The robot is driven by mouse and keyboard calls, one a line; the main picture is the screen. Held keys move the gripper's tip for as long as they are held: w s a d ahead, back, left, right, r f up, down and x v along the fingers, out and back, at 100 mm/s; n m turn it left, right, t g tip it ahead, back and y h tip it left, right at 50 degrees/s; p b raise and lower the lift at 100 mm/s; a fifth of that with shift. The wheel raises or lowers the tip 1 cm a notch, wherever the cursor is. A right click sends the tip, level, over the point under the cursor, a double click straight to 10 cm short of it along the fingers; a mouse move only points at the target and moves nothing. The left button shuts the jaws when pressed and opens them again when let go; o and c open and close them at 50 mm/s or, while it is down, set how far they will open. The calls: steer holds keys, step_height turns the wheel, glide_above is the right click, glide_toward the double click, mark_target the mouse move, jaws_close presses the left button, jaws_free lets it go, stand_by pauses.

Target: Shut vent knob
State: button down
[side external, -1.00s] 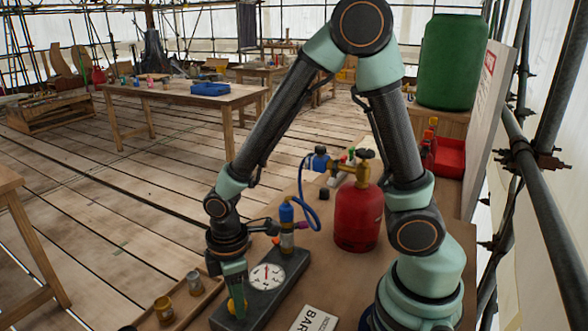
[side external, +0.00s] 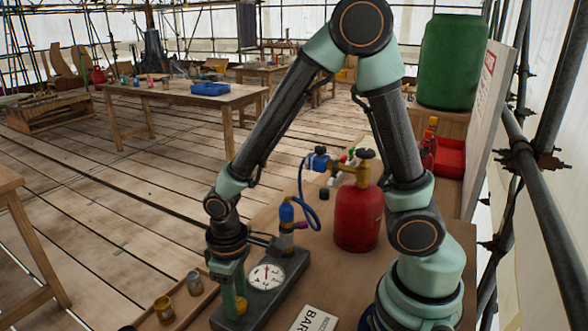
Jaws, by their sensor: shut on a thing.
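A yellow knob (side external: 241,304), which I take to be the vent knob, sits at the near end of a dark grey block with a round white dial gauge (side external: 267,277). My gripper (side external: 236,303) points down over that end of the block and is shut on the yellow knob. Its teal fingers hide much of the knob, so its turned position cannot be read. A blue-topped fitting (side external: 287,213) stands at the block's far end, with a blue hose (side external: 311,210) running up from it.
A red gas bottle (side external: 357,217) with a brass valve stands right of the block. A tray with small pots (side external: 164,308) lies to the left. A white sign (side external: 314,319) lies in front. The bench has some bare wood between the block and the bottle.

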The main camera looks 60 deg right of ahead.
stand_by(0.4)
steer(key=shift+c, duration=2.2)
jaws_free()
step_height(320, 180, up, 12)
steer(key=shift+r, duration=0.1)
steer(key=s+d+r+m+t, duration=0.1)
steer(key=d+r+m+t, duration=0.2)
steer(key=d+r+t, duration=0.2)
steer(key=d+r, duration=0.2)
steer(key=d, duration=0.2)
steer(key=shift+s+d+r+t, duration=0.25)
steer(key=shift+r+t, duration=0.05)
steer(key=shift+r, duration=0.1)
